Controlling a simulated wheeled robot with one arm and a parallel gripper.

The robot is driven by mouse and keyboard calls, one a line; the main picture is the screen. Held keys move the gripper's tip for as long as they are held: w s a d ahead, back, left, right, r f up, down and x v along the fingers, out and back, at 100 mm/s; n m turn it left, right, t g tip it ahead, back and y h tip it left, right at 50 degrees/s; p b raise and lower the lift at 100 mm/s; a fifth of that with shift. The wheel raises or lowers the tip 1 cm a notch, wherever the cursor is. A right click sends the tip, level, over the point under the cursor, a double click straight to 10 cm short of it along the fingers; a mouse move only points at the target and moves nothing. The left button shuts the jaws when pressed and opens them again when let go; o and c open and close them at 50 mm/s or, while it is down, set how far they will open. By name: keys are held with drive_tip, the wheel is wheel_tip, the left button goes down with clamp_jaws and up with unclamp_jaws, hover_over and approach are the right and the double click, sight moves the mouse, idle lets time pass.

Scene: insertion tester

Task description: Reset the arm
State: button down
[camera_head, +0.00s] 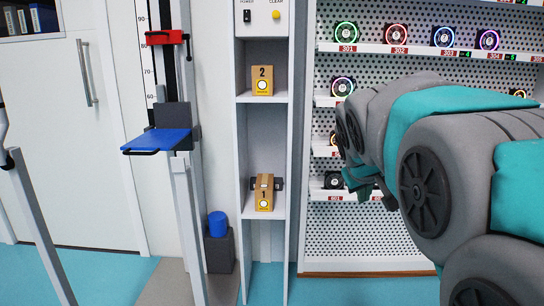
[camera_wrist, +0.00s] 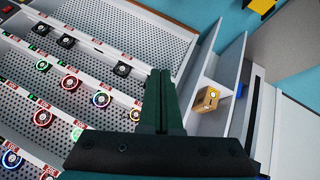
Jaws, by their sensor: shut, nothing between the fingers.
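My arm, grey and teal, reaches in from the right in the head view and ends in front of the perforated rack. My gripper (camera_wrist: 161,75) shows in the wrist view as two dark green fingers pressed together, with nothing between them. In the head view only a small dark part of it (camera_head: 375,190) shows below the arm. It is in front of the rack, to the right of the white shelf column (camera_head: 284,150), and appears clear of both.
The shelf column holds box 2 (camera_head: 262,80) above and box 1 (camera_head: 264,193) below. The rack (camera_head: 370,240) carries several round lit fans (camera_head: 397,34). A tester with a blue platform (camera_head: 160,140) stands at left. A blue cylinder (camera_head: 217,223) sits on a dark block.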

drive_tip(key=s+a+f+g+y, duration=0.1)
drive_tip(key=s+f+g, duration=0.2)
drive_tip(key=s+f, duration=0.4)
drive_tip(key=s+a+f+m+g+y, duration=0.1)
drive_tip(key=s+f, duration=0.6)
drive_tip(key=s, duration=1)
drive_tip(key=s+a+f+m+g+y, duration=0.1)
drive_tip(key=s+a+f+g, duration=0.2)
drive_tip(key=s, duration=0.9)
wheel_tip(320, 180, down, 4)
drive_tip(key=shift+r+g+p, duration=0.1)
drive_tip(key=shift+g+p, duration=0.25)
drive_tip(key=shift+g, duration=0.75)
drive_tip(key=shift+w, duration=0.1)
